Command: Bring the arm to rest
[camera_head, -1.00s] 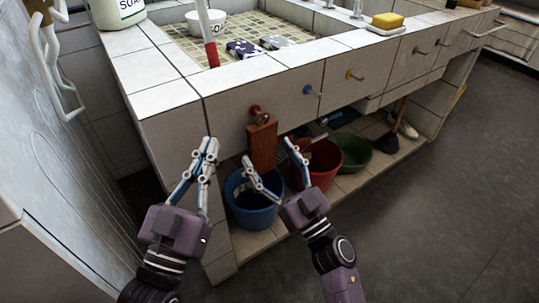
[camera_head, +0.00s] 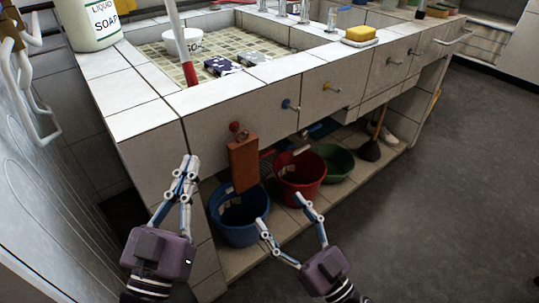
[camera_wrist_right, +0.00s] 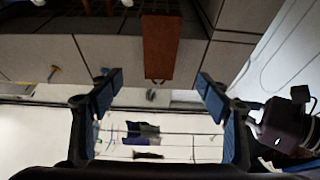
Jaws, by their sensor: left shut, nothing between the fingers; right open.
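My left gripper (camera_head: 189,164) is shut and empty in the head view, in front of the tiled counter's left end. My right gripper (camera_head: 281,210) is open and empty, in front of the buckets and lower than the left one. Its spread fingers also show in the right wrist view (camera_wrist_right: 160,82), with nothing between them. A reddish-brown wooden board (camera_head: 243,163) hangs from a red knob (camera_head: 235,127) on the counter front, apart from both grippers. The board also shows beyond the fingers in the right wrist view (camera_wrist_right: 158,47).
A blue bucket (camera_head: 236,228), a red bucket (camera_head: 300,185) and a green basin (camera_head: 337,160) stand on the low shelf. A soap bottle (camera_head: 92,22) and yellow sponge (camera_head: 360,33) are on the counter. Open floor (camera_head: 450,190) lies to the right.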

